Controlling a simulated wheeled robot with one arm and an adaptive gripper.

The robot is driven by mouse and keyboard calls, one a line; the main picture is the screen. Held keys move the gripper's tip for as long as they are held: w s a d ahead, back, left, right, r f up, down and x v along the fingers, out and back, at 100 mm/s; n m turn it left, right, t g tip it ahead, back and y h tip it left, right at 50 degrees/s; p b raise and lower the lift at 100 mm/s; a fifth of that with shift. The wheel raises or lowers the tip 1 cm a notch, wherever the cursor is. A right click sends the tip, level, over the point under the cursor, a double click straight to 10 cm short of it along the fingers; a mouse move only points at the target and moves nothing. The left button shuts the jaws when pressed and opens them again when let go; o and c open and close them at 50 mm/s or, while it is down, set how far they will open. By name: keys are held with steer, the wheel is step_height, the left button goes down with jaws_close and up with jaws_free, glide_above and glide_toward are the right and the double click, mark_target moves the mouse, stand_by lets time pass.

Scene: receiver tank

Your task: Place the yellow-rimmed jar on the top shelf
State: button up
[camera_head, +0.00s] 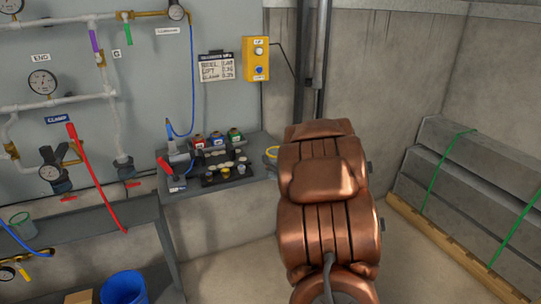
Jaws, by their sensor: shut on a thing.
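My copper-coloured arm (330,205) fills the middle of the view. My gripper is hidden behind it, so its fingers do not show. A yellow rim (270,152), likely that of the jar, peeks out at the arm's left edge near the right end of a grey wall shelf (205,186). The rest of the jar is hidden, and I cannot tell whether it is held or standing on something. No shelf marked as the top one can be made out.
The wall shelf bears several small jars and a dark tray (226,172). A lower grey bench (100,222) stands left, with a green-tinted cup (21,225) and a blue bucket (123,288) nearby. Strapped grey blocks (455,175) lie on a pallet at right.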

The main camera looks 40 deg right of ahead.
steer(key=w+d, duration=0.2)
steer(key=w, duration=0.2)
steer(key=w+d+f+p, duration=0.1)
steer(key=w+d, duration=0.2)
steer(key=w, duration=0.1)
steer(key=w+d+f, duration=0.1)
steer(key=w+d, duration=0.2)
steer(key=w, duration=0.1)
steer(key=shift+w+d+p, duration=0.15)
steer(key=shift+w+p, duration=0.1)
steer(key=shift+p, duration=0.05)
steer(key=shift+f, duration=1.45)
steer(key=shift+f, duration=0.1)
steer(key=o, duration=1.3)
steer(key=shift+o, duration=0.2)
